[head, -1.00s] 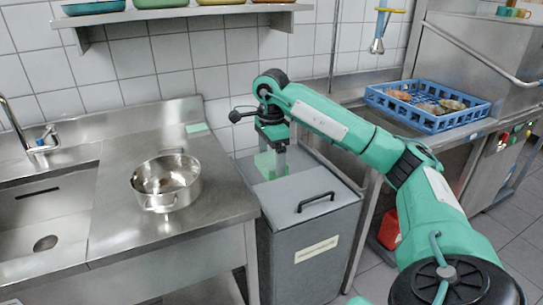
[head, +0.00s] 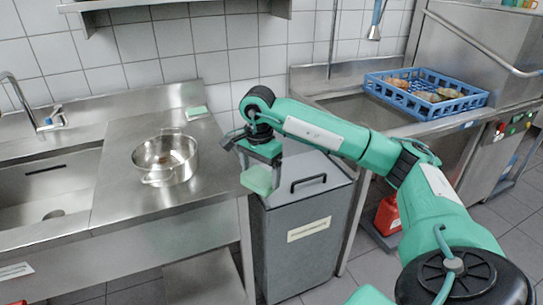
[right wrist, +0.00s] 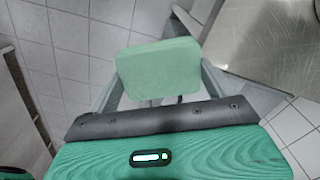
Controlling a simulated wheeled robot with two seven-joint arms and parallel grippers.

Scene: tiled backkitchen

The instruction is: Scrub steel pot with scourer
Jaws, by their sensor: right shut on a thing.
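The steel pot (head: 166,160) stands upright on the steel counter, right of the sink. It has two side handles, and some brownish patches show inside it. My right gripper (head: 262,165) is shut on a pale green scourer (head: 257,180), a flat pad. It holds the pad in the air just off the counter's right edge, to the right of the pot and apart from it. In the right wrist view the scourer (right wrist: 160,67) sits between the two fingers. My left gripper is not in view.
A grey lidded bin (head: 305,230) stands right of the counter (head: 120,190). A small green pad (head: 196,112) lies at the counter's back. The sink (head: 45,185) is at left. A blue crate (head: 425,112) with dishes stands at right. The counter between pot and gripper is clear.

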